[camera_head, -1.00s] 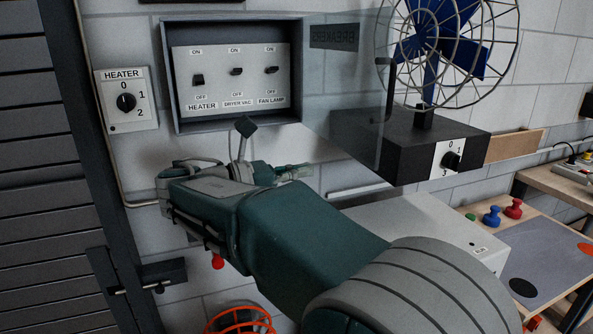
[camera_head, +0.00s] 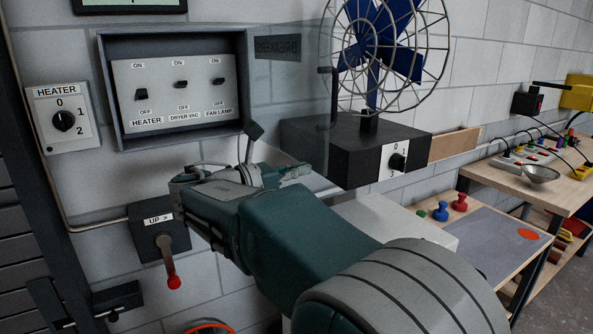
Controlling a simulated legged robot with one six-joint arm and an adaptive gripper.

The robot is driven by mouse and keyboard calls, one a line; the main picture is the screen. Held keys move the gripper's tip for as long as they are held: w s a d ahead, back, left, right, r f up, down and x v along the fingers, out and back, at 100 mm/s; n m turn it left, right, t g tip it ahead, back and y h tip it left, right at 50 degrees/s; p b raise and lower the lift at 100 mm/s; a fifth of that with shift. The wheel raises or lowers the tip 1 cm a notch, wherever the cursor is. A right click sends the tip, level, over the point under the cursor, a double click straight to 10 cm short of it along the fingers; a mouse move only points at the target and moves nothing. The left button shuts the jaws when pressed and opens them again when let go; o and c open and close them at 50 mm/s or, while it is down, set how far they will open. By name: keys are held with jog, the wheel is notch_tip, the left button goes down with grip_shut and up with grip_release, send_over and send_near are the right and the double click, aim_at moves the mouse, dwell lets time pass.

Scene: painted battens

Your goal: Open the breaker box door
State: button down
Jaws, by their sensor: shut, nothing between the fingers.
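The grey breaker box (camera_head: 106,92) is on the wall at upper left, its front uncovered, with three black switches showing inside. Its see-through door (camera_head: 285,100) stands swung out to the right of the box. The door bears a reversed BREAKERS label (camera_head: 277,47) and a dark handle (camera_head: 333,95) at its outer edge. My gripper (camera_head: 250,165) is below the box and the door's lower edge, shut and empty. Its fingertips are partly hidden and small. I cannot tell whether it touches the door.
A blue fan (camera_head: 385,45) on a black base (camera_head: 335,150) stands behind and right of the door. A heater dial (camera_head: 64,121) is left of the box. A lever box marked UP (camera_head: 158,235) is below. Workbenches with small items are at right.

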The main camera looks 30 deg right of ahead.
jog(key=d, duration=0.7)
jog(key=shift+w+d, duration=0.35)
jog(key=shift+w, duration=0.1)
jog(key=shift+s+a+f, duration=0.1)
